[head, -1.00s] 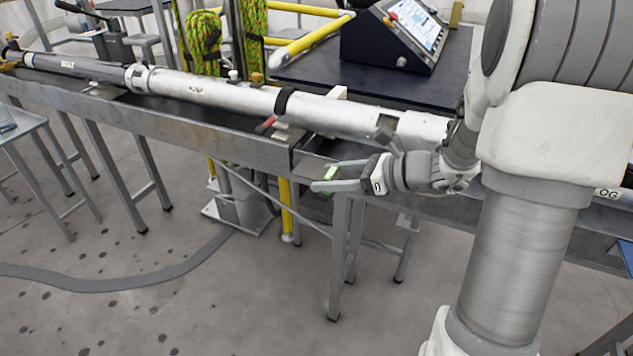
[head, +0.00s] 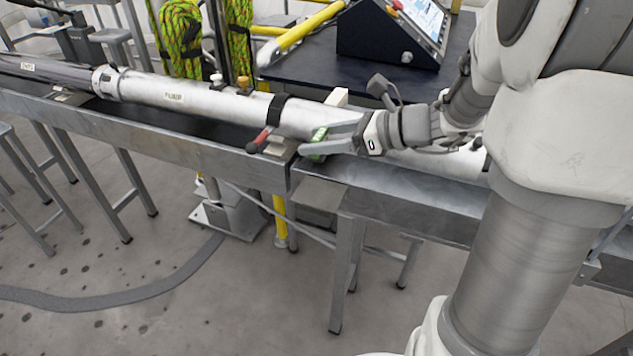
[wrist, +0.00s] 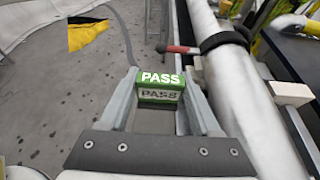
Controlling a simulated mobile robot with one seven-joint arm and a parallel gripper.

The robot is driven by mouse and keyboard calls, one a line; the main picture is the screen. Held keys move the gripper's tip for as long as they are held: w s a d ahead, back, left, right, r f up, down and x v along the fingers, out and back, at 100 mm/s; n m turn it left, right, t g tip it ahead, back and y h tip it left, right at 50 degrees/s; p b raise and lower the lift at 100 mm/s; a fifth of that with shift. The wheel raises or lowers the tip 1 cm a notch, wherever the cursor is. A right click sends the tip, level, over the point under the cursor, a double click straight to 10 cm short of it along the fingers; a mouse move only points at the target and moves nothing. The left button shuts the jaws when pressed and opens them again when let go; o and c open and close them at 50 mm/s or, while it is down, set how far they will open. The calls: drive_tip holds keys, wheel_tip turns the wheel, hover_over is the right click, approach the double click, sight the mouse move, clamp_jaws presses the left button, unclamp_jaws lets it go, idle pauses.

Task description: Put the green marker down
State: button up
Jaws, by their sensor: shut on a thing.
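The green marker (wrist: 161,79), a small block with "PASS" in white letters, is held between the two fingertips of my gripper (wrist: 160,97) in the wrist view. My gripper is shut on it. In the head view the green marker (head: 319,135) shows at the tip of my gripper (head: 322,143), in front of the white tube (head: 180,95) and over the near side of the metal trough. I cannot tell whether the marker touches anything beneath it.
The long metal trough (head: 150,142) carries the tube. A red-handled clamp (head: 259,139) is just left of my gripper, and a black band (head: 277,109) circles the tube close by. A dark table with a screen console (head: 385,35) stands behind.

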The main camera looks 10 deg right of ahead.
sight(320, 193)
wheel_tip(320, 193, down, 10)
drive_tip(key=b, duration=0.3)
drive_tip(key=shift+f+b, duration=0.15)
drive_tip(key=shift+b, duration=0.2)
drive_tip(key=o, duration=1.3)
drive_tip(key=shift+o, duration=0.2)
drive_tip(key=shift+r+p, duration=0.3)
drive_tip(key=shift+r, duration=0.05)
drive_tip(key=p+v, duration=0.2)
drive_tip(key=v, duration=1)
drive_tip(key=shift+f, duration=0.2)
